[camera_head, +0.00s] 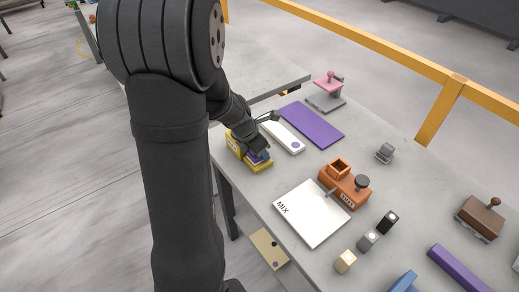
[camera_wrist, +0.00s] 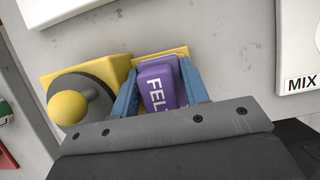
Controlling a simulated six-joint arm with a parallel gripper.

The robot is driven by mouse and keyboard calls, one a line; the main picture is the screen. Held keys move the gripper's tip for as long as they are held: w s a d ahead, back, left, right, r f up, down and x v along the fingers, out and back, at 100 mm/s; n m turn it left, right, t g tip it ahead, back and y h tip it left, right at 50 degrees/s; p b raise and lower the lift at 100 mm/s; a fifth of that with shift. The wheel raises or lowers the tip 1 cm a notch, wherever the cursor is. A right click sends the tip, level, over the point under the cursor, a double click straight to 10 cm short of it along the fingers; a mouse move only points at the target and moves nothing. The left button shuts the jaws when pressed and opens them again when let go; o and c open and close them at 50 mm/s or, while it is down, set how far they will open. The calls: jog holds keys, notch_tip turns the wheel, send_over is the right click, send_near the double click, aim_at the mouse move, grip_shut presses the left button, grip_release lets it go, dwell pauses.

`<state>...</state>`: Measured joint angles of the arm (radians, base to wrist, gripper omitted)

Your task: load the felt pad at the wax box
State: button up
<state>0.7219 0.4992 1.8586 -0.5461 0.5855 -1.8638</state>
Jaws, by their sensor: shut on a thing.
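The felt pad (camera_wrist: 156,80) is a purple block with white lettering that begins "FEL". My gripper (camera_wrist: 160,92) is shut on it, with a blue finger on each side. The wax box (camera_wrist: 117,66) is yellow, with a grey disc and a round yellow knob on its left part. The pad is at the box's right part, with a yellow edge showing behind it. I cannot tell whether the pad rests in the box or is just above it. In the head view, the wax box (camera_head: 233,143) is at the slab's left edge, partly hidden by my gripper (camera_head: 259,152).
A white strip (camera_head: 285,138) lies just right of the box, with a purple mat (camera_head: 312,125) beyond. A white MIX board (camera_head: 313,213) and an orange device (camera_head: 345,187) stand nearer.

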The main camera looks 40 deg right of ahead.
dwell(0.5)
jog(key=shift+r, duration=3.5)
jog(key=shift+w+a+r, duration=0.1)
jog(key=shift+w+r, duration=0.1)
jog(key=shift+r, duration=0.2)
notch_tip(320, 180, up, 4)
jog(key=w+a, duration=0.3)
jog(key=w+a+f+m+g, duration=0.3)
jog(key=w+a+f+m, duration=0.4)
jog(key=w+a+f, duration=0.3)
jog(key=w+a+f+m+y, duration=0.1)
jog(key=a+f+m, duration=0.2)
jog(key=a, duration=0.4)
jog(key=a+f+m+g+y, duration=0.1)
jog(key=a+f+m, duration=0.3)
jog(key=a, duration=0.4)
jog(key=w+a+f+m+y, duration=0.1)
jog(key=a+f+m, duration=0.3)
jog(key=a, duration=0.4)
jog(key=shift+w+a+f+y, duration=0.2)
jog(key=shift+w+f+y, duration=0.1)
jog(key=shift+f+y, duration=0.45)
